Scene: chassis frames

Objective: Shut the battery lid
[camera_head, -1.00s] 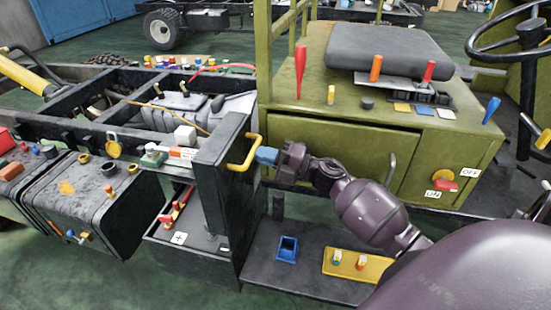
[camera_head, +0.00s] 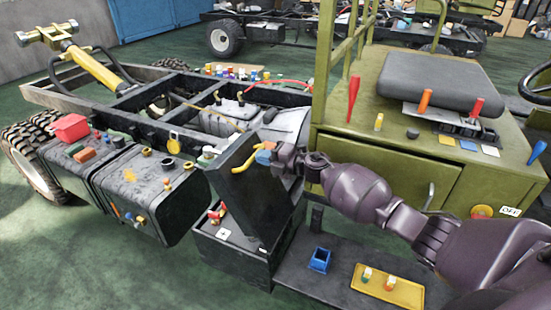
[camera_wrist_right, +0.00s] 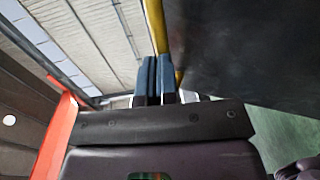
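The battery lid (camera_head: 252,203) is a dark panel with a bent yellow handle (camera_head: 238,166). It stands raised and tilted over the right side of the black battery box (camera_head: 232,262). The left part of the box top is uncovered, with red terminal pieces (camera_head: 217,214) and a plus label. My right gripper (camera_head: 265,156) has blue fingertips at the handle. In the right wrist view the fingers (camera_wrist_right: 154,82) are close together at the yellow bar (camera_wrist_right: 157,30), with the dark lid to its right. They look shut on it, though the contact is partly hidden. My left gripper is not in view.
The olive cabinet (camera_head: 400,165) with the seat stands right of the lid, close to my right arm. A black tank (camera_head: 150,202) stands to the left.

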